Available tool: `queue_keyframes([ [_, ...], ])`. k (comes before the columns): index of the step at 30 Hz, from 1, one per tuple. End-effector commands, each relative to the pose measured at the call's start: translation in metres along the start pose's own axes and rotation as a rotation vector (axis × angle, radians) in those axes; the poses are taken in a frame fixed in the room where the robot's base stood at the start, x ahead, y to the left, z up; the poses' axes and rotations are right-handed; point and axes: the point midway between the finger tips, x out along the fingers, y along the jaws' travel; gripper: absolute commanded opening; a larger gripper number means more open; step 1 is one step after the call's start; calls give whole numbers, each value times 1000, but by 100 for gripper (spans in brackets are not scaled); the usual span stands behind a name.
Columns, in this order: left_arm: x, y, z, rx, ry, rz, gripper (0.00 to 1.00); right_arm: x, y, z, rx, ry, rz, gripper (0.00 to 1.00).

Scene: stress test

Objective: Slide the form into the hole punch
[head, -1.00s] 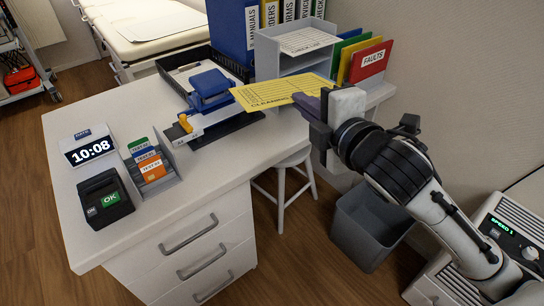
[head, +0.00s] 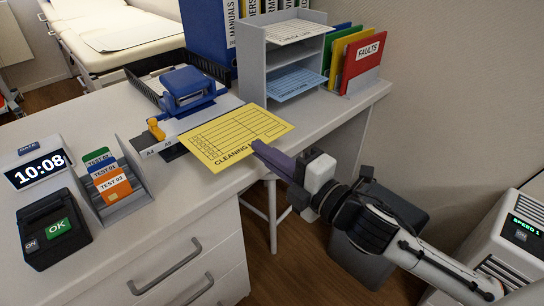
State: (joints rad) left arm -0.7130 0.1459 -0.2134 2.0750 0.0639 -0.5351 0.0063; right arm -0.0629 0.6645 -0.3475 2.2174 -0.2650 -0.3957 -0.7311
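The yellow form (head: 225,137), printed "CLEANING", is held out over the desk's right edge in the head view. My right gripper (head: 268,155) is shut on its near right edge. The blue hole punch (head: 189,90) stands on the desk beyond the form, with a grey base plate carrying "A4" marks and an orange stop (head: 156,130). The form's far left edge lies close to the punch's front and covers part of the plate. I cannot tell whether the edge is in the slot. My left gripper is not in view.
A card rack (head: 128,200), a clock (head: 38,168) and a black OK terminal (head: 52,228) stand at the left. A grey paper sorter (head: 252,70) and coloured folders (head: 362,60) stand at the back right. A stool and a bin (head: 375,265) are below the desk edge.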

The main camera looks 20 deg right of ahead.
Motion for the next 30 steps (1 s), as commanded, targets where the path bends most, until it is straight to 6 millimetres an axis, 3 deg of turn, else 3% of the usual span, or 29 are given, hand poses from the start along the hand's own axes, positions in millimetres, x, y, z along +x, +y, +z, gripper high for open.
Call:
queue_keyframes([
  [30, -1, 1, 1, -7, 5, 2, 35, 82, -9, 0, 0, -1, 1, 0],
])
